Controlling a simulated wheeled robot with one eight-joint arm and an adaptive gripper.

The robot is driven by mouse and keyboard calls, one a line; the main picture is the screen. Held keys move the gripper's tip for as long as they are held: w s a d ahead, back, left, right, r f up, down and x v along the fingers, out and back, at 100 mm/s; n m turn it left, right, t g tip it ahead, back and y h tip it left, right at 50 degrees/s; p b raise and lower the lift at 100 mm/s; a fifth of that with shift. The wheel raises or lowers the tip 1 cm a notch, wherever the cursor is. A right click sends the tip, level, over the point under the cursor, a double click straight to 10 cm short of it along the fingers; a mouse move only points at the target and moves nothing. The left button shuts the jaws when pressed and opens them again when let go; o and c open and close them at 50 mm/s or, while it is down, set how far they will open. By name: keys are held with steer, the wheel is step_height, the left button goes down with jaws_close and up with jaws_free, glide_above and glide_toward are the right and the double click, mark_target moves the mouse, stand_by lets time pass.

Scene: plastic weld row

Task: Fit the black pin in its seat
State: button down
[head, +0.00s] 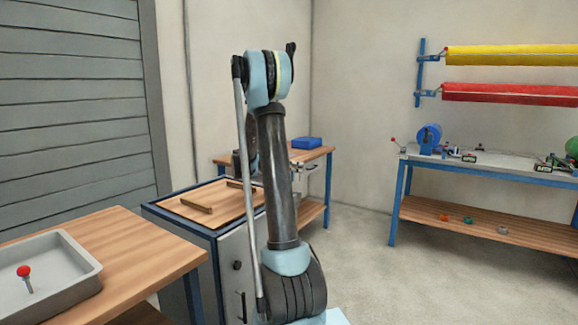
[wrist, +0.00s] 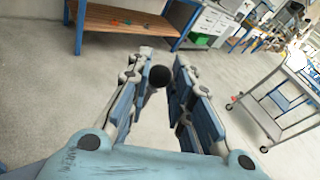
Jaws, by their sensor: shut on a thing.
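My gripper (wrist: 163,62) shows in the wrist view with its two fingers close together around a black round knob. I take this knob to be the head of the black pin (wrist: 158,76); the rest of the pin is hidden. The pin is held above the grey floor, clear of any surface in that view. In the head view my own arm stands in the middle and hides most of the gripper and the pin. I cannot make out the pin's seat in either view.
A grey tray (head: 62,302) with a red-headed pin (head: 24,272) is at the left. A wood-topped cabinet (head: 216,214) bears two bars. A blue box (head: 306,143) sits on a bench behind. A blue-legged bench (head: 482,168) with clamps stands right. Floor between is clear.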

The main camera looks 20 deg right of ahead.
steer(key=shift+w+a+f, duration=0.1)
steer(key=shift+w+f, duration=0.1)
steer(key=shift+f, duration=0.95)
steer(key=shift+w+a+f, duration=0.1)
steer(key=shift+w+f, duration=0.1)
steer(key=shift+f, duration=0.9)
steer(key=shift+d, duration=0.1)
steer(key=shift+r, duration=0.1)
steer(key=shift+f, duration=1.1)
steer(key=shift+f, duration=1.5)
stand_by(1.1)
steer(key=c, duration=1.4)
jaws_free()
steer(key=shift+s, duration=0.1)
